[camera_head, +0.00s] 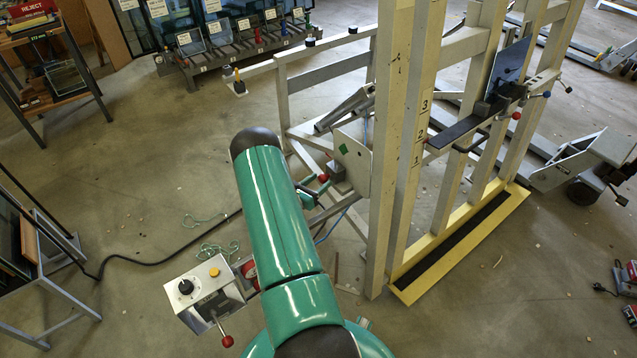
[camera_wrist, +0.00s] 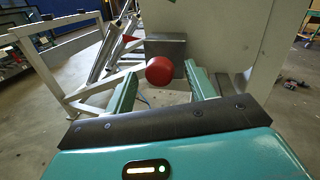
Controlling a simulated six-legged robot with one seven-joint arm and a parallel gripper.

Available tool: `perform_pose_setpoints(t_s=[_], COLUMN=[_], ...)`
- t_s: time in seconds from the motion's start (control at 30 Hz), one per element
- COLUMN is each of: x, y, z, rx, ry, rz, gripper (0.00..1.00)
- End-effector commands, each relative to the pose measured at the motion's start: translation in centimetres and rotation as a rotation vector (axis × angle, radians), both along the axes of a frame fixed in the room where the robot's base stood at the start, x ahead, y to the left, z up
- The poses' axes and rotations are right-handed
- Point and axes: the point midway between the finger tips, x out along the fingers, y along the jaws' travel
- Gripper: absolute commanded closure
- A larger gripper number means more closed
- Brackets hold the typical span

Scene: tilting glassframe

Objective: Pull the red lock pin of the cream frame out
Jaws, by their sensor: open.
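The cream frame (camera_head: 383,150) stands upright right of centre in the head view, with a pale side plate (camera_head: 352,165) low on its left. A round red knob, the visible end of the lock pin (camera_head: 323,178), sits beside that plate. It shows larger in the wrist view (camera_wrist: 159,70), in front of a grey block (camera_wrist: 166,47). My gripper (camera_head: 316,190) is at the knob, partly hidden behind my green arm. In the wrist view its two teal fingers (camera_wrist: 160,80) are apart, one on each side of the knob, with visible gaps. The pin's shaft is hidden behind the knob.
A control box (camera_head: 203,290) with a red-tipped lever stands below left, close to my arm. The frame's ledge (camera_head: 465,130) carries a dark pane and other knobs. A yellow-edged base (camera_head: 465,245) lies on the floor. Cables lie at left; open floor is at upper left.

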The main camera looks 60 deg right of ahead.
Motion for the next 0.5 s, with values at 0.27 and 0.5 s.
perform_pose_setpoints(t_s=[0.27,0.5], x=[-0.11,-0.10], y=[-0.34,-0.33], z=[0.00,0.01], rx=[0.000,0.000], ry=[0.000,0.000], rz=[0.000,0.000], gripper=[0.45,0.84])
